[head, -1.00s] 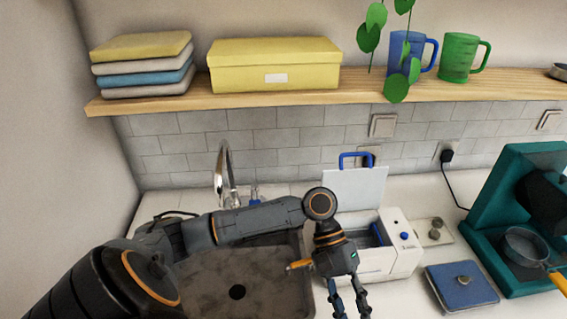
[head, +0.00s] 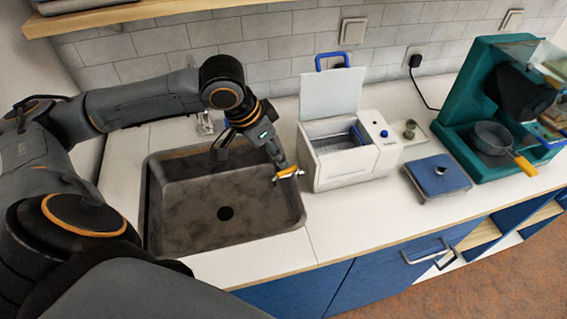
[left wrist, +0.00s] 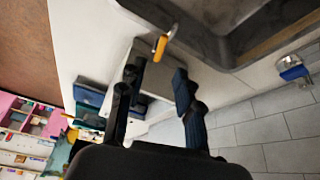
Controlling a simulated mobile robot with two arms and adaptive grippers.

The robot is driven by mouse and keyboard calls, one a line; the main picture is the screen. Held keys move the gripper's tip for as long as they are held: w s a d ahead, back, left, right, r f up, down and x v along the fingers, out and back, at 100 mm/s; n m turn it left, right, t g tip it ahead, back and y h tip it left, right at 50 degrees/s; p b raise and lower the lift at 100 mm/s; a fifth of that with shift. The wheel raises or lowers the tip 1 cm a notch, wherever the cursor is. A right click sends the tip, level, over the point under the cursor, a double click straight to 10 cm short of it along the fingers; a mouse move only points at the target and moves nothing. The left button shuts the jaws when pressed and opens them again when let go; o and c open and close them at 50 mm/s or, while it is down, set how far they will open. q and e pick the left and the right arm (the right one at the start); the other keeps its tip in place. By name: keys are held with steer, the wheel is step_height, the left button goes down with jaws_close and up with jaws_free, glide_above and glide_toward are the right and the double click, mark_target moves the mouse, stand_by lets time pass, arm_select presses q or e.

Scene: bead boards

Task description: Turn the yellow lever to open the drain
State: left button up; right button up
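The yellow lever (head: 287,174) sticks out from the left side of the white box appliance (head: 352,170), near the right rim of the sink (head: 176,222). In the left wrist view the lever (left wrist: 160,47) lies just beyond the fingertips, beside the sink edge. My left gripper (head: 281,160) points down at the lever from above the sink's right side. In the left wrist view its two fingers (left wrist: 156,78) are apart with nothing between them. The head view does not show clearly whether a finger touches the lever. My right gripper is out of view.
The appliance's lid (head: 331,95) stands open at the back. The tap (left wrist: 293,70) stands behind the sink. The counter in front of the appliance is clear.

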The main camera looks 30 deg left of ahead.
mark_target(287, 170)
arm_select(q)
steer(key=x, duration=0.6)
steer(key=shift+w+f, duration=0.1)
steer(key=shift+f, duration=0.3)
jaws_close()
